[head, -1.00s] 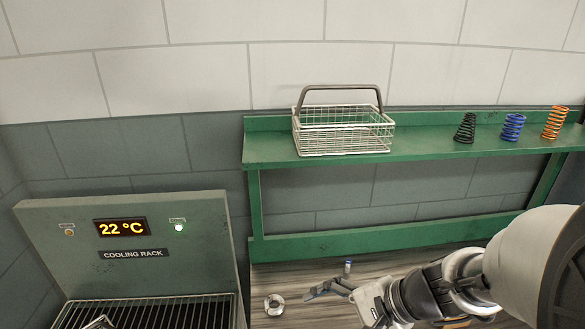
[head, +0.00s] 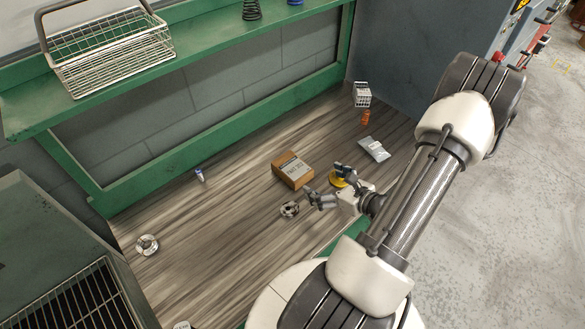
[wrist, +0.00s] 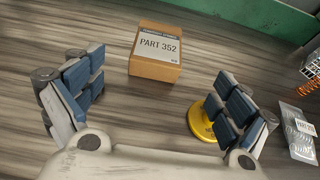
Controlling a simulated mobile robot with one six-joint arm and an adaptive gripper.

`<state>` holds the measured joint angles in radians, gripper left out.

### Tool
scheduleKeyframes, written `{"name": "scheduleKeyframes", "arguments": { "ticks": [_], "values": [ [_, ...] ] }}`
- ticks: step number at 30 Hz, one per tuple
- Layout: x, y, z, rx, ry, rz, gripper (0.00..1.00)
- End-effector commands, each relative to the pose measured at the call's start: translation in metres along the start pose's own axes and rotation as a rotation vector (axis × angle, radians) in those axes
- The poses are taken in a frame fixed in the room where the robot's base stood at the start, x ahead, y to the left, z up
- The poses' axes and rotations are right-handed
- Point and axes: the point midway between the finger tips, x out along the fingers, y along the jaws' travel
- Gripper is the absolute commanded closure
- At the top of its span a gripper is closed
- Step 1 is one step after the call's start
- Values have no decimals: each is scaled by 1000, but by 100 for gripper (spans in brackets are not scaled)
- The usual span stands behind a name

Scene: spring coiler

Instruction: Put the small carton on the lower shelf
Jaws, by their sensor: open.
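The small carton (head: 292,170) is a brown box with a pale label on top, standing on the wood-grain worktop (head: 240,215). In the wrist view the carton (wrist: 155,70) reads "PART 352" and lies ahead of the fingers, left of centre. My gripper (head: 327,184) is open and empty, just to the right of and nearer than the carton, with a gap between. In the wrist view its two blue-padded fingers (wrist: 158,85) are spread wide. A green shelf (head: 190,52) runs above the worktop; I cannot tell any other shelf.
A wire basket (head: 110,55) and springs stand on the green shelf. A yellow round-based item (wrist: 203,124) is close to my right finger.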

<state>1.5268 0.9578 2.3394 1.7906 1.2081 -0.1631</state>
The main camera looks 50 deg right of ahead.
Motion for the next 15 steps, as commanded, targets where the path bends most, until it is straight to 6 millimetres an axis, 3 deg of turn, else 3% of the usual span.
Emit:
{"name": "scheduleKeyframes", "arguments": {
  "ticks": [1,9,15],
  "values": [
    [14,2,-2,-4,0,8,6],
    [71,2,-2,-4,1,7,6],
    [92,1,-1,-3,1,4,6]
  ]
}}
